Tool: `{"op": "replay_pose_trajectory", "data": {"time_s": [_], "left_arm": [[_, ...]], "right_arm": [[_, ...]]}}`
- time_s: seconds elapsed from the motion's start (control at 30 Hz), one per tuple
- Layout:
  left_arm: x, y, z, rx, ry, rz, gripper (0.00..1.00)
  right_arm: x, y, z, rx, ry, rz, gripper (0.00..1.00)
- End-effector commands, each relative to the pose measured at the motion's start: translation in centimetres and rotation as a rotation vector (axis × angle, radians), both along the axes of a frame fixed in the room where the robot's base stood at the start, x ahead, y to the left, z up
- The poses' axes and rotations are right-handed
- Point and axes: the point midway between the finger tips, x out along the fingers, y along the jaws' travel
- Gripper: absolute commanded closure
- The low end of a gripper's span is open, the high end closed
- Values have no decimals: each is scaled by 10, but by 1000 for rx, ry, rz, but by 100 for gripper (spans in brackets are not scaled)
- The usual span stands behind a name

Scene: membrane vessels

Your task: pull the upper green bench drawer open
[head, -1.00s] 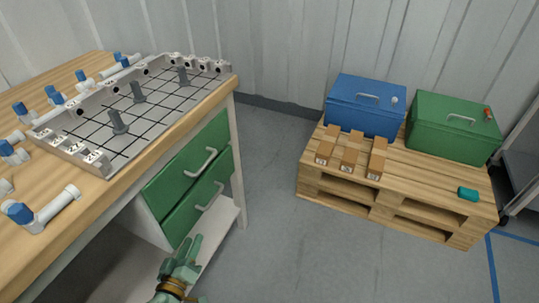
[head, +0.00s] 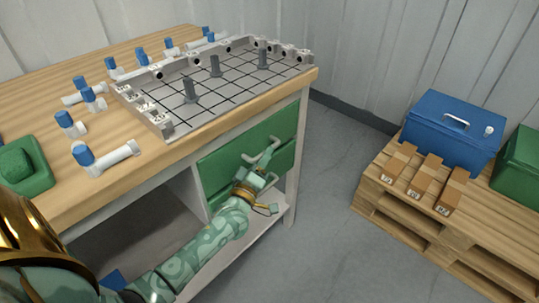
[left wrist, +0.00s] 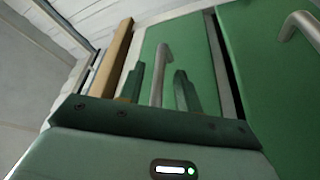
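The upper green drawer (head: 224,163) is under the bench top, and its front looks shut. Its grey bar handle (head: 268,151) also shows in the left wrist view (left wrist: 160,62). My left gripper (head: 258,172) is at this handle. In the left wrist view my left gripper (left wrist: 159,72) is open, with one finger on each side of the handle and a gap to each finger. The lower green drawer (left wrist: 262,65) lies to the right there, with its own handle (left wrist: 303,24); in the head view my arm mostly hides it. My right gripper is not in view.
The wooden bench top (head: 60,190) carries a gridded tray (head: 225,90) with grey pegs, several blue-capped white tubes and a green object (head: 22,165). At right, a pallet (head: 400,225) holds a blue box (head: 452,130), a green box and brown blocks. Floor between is clear.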

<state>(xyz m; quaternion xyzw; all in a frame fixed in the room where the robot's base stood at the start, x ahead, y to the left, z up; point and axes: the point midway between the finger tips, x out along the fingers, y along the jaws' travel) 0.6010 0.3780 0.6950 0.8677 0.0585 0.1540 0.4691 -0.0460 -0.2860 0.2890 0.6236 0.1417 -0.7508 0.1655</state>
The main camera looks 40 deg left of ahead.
Motion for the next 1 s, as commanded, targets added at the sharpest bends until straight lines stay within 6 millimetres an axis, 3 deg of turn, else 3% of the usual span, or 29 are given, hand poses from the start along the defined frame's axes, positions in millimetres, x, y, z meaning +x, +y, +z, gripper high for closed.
{"op": "replay_pose_trajectory", "data": {"time_s": [0.2, 0.5, 0.63, 1.0], "left_arm": [[21, 5, 3, 1, 2, 0, 66], [23, 6, 5, 1, 1, -1, 66], [23, 6, 5, 1, 1, -1, 100], [22, 1, 6, 1, 2, -1, 100]], "right_arm": [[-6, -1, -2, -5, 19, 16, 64], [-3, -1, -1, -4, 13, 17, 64], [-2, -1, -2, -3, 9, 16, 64], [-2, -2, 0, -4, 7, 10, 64]]}}
